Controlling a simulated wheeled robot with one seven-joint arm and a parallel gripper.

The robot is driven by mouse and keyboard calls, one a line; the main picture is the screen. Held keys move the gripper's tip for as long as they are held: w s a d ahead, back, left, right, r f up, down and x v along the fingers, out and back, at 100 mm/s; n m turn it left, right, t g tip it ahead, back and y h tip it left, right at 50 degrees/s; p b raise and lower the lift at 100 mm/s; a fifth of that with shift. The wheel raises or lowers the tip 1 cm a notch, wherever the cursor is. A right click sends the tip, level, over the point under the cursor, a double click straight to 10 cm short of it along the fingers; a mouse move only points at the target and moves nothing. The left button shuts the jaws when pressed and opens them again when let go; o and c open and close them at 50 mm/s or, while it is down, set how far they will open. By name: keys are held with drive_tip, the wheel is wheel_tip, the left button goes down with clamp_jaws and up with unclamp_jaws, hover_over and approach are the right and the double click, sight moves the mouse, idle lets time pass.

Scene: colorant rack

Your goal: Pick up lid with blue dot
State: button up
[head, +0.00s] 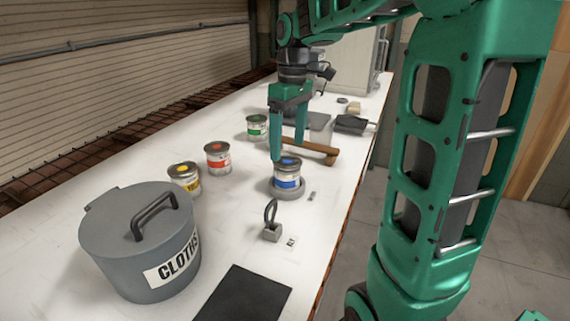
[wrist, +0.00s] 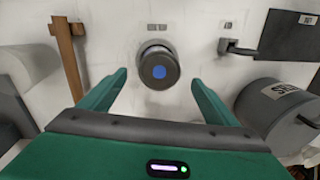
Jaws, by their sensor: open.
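The lid with the blue dot (head: 289,161) sits on top of a can with a blue label (head: 287,178). The can stands upright in a round grey holder (head: 286,194) on the white table. In the wrist view the lid (wrist: 158,72) shows from above, beyond the fingertips and roughly centred between them. My gripper (head: 288,150) is open and empty, with its fingers pointing down over the can. In the head view one finger overlaps the lid's left edge; I cannot tell whether it touches. The gripper also shows in the wrist view (wrist: 159,77).
Cans with yellow (head: 185,177), red (head: 218,158) and green (head: 257,127) labels stand to the left. A wooden-handled hammer (head: 318,152) lies behind the can. A small grey block with a loop (head: 272,232), a dark mat (head: 243,296) and a CLOTHS bin (head: 130,262) are in front.

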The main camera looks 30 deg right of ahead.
sight(288, 161)
wheel_tip(288, 161, down, 4)
drive_tip(key=shift+f, duration=0.1)
drive_tip(key=shift+c, duration=0.2)
drive_tip(key=c, duration=1.1)
drive_tip(key=shift+o, duration=0.2)
